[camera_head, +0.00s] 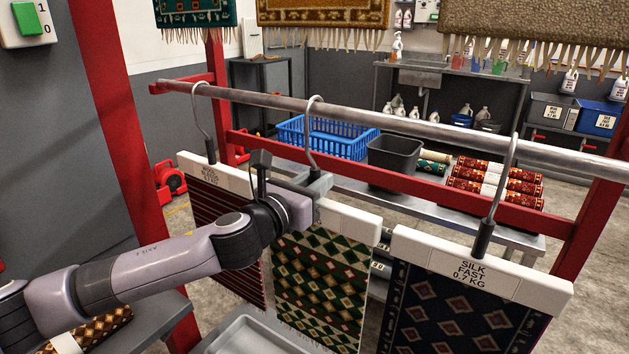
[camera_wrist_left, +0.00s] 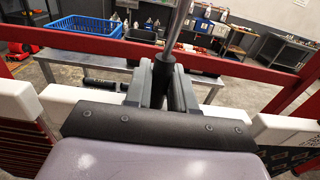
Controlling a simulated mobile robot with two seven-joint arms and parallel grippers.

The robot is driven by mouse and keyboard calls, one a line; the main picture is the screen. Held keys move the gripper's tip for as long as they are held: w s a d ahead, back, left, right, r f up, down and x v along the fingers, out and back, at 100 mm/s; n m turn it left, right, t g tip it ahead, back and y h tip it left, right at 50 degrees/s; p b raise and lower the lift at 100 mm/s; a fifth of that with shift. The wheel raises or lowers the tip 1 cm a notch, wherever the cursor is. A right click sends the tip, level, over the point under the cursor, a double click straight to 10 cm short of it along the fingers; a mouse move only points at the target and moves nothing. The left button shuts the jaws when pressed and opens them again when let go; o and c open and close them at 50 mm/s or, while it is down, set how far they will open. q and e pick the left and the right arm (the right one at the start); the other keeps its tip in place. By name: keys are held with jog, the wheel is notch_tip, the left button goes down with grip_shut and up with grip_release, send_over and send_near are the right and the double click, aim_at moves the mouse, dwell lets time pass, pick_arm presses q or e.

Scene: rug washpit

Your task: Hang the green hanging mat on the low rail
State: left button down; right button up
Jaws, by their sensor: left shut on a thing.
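The green hanging mat (camera_head: 318,285) has diamond patterns and hangs upright below a white bar (camera_head: 348,222) with a hooked hanger. Its metal hook (camera_head: 310,135) appears to loop over the low rail (camera_head: 420,127), a long grey metal bar. Whether the rail bears its weight is unclear. My left gripper (camera_head: 318,183) is shut on the dark hanger stem above the white bar. The left wrist view shows the fingers (camera_wrist_left: 163,80) closed around this stem. My gripper body hides part of the white bar. My right gripper is not in view.
A striped red mat (camera_head: 228,230) hangs left of the green mat, and a dark blue mat (camera_head: 455,312) hangs close on its right. Red posts and a red crossbar (camera_head: 420,183) frame the rail. A bench behind bears a blue basket (camera_head: 330,136) and a grey bin (camera_head: 395,160).

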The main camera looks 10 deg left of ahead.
pick_arm(q)
jog(key=shift+r, duration=0.1)
jog(key=c, duration=0.9)
grip_release()
jog(key=shift+o, duration=0.2)
jog(key=shift+s, duration=0.1)
jog(key=v, duration=0.7)
jog(key=s+d+f+n+g, duration=0.15)
jog(key=s+f+n, duration=0.25)
jog(key=f+n, duration=0.6)
jog(key=s+d+f+n+g, duration=0.15)
jog(key=s+f+n, duration=0.25)
jog(key=f+n, duration=0.55)
jog(key=s+a+f+n+g+y, duration=0.1)
jog(key=s+a+f+n+y, duration=0.1)
jog(key=s+a+f+n, duration=0.3)
jog(key=s+a+f+n+g+y, duration=0.2)
jog(key=s+a+f+n, duration=0.3)
jog(key=s+f+n, duration=0.7)
jog(key=shift+n+y, duration=0.4)
jog(key=shift+n, duration=0.45)
